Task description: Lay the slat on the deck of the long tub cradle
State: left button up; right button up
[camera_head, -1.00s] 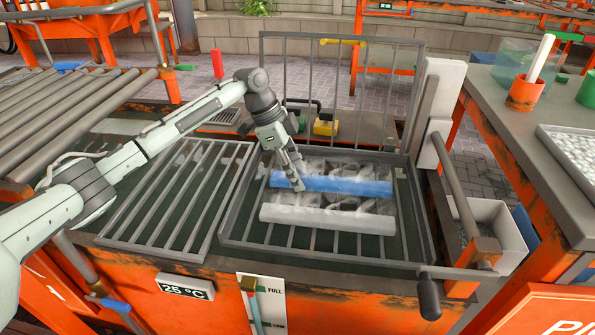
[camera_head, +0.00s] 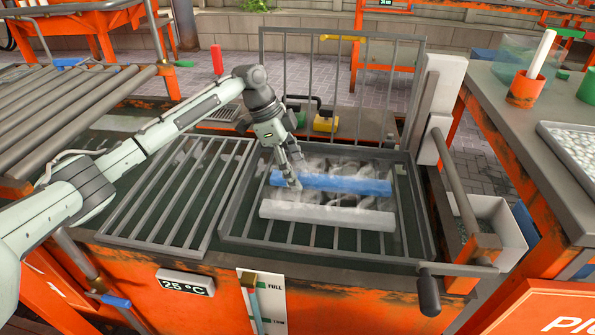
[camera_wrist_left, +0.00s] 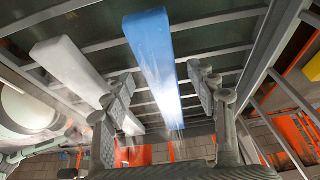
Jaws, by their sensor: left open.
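A blue slat (camera_head: 335,183) lies on the barred deck of the cradle (camera_head: 228,232), roughly level from left to right. A pale grey-white slat (camera_head: 325,215) lies parallel to it on the nearer side. My left gripper (camera_head: 292,183) is open at the left end of the blue slat. In the left wrist view, the blue slat (camera_wrist_left: 155,58) runs between the two spread fingers of the left gripper (camera_wrist_left: 163,85), and the pale slat (camera_wrist_left: 75,68) lies to its left. The slat's contact with the fingers cannot be told. My right gripper is not in view.
Faint steam hangs over the slats. An upright barred gate (camera_head: 340,75) stands behind the cradle. Another grate (camera_head: 175,195) lies to its left, with rollers (camera_head: 70,105) beyond. A lever with a dark grip (camera_head: 428,295) stands at the front right. A workbench (camera_head: 500,125) is at the right.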

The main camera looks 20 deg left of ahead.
pick_arm(q)
jog(key=v, duration=1.1)
jog(key=shift+r, duration=0.2)
